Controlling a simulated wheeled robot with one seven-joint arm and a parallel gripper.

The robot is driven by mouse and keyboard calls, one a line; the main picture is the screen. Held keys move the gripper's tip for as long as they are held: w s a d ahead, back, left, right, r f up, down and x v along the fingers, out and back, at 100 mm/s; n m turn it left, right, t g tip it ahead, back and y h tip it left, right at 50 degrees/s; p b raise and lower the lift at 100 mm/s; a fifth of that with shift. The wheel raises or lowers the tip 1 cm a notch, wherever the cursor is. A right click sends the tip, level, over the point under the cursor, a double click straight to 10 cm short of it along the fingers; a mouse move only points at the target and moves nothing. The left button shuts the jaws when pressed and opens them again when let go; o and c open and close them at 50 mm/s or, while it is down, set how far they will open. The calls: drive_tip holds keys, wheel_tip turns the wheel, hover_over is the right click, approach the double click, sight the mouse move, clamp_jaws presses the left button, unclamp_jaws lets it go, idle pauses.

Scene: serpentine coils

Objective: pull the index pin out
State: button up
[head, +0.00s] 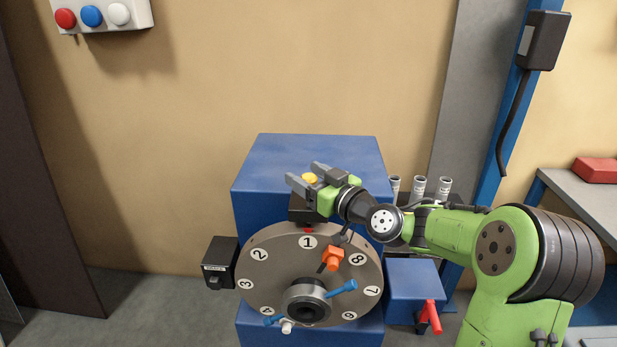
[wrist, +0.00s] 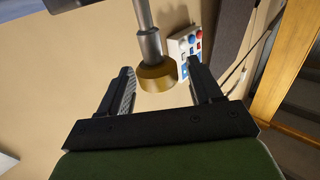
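The index pin shows a yellow knob (head: 309,178) at the top of the numbered dial's black block (head: 302,212) in the head view. In the wrist view the knob (wrist: 157,74) is brass-coloured, on a grey steel shaft (wrist: 148,38). My gripper (head: 303,174) is open, its two fingers pointing left in the head view.
The round dial (head: 275,262) faces front on a blue housing (head: 306,150), its number 1 at the top. An orange clamp (head: 333,259) and a blue handle (head: 343,287) stick out from it. A button box (head: 108,15) hangs on the wall. The wall area left of the housing is clear.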

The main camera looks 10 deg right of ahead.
drive_tip(key=shift+f, duration=0.1)
drive_tip(key=b+v, duration=0.2)
drive_tip(key=v, duration=1.3)
drive_tip(key=shift+s, duration=0.4)
drive_tip(key=shift+d, duration=0.15)
drive_tip(key=s+a+f+n+g+h+p, duration=0.1)
drive_tip(key=s+a+f+g+h, duration=0.1)
drive_tip(key=s+a+f+g, duration=0.3)
drive_tip(key=s+a+f+g+h, duration=0.2)
drive_tip(key=a+f+g, duration=0.2)
drive_tip(key=a, duration=0.3)
drive_tip(key=s+d+r+m+h+p, duration=0.1)
drive_tip(key=s+d+m+h, duration=0.1)
drive_tip(key=s, duration=0.5)
drive_tip(key=s+d+m+g+h, duration=0.1)
drive_tip(key=s+d+m+h, duration=0.1)
drive_tip(key=s, duration=0.5)
drive_tip(key=shift+d+r+m+p, duration=0.4)
drive_tip(key=shift+d+m, duration=0.1)
drive_tip(key=shift+m, duration=0.7)
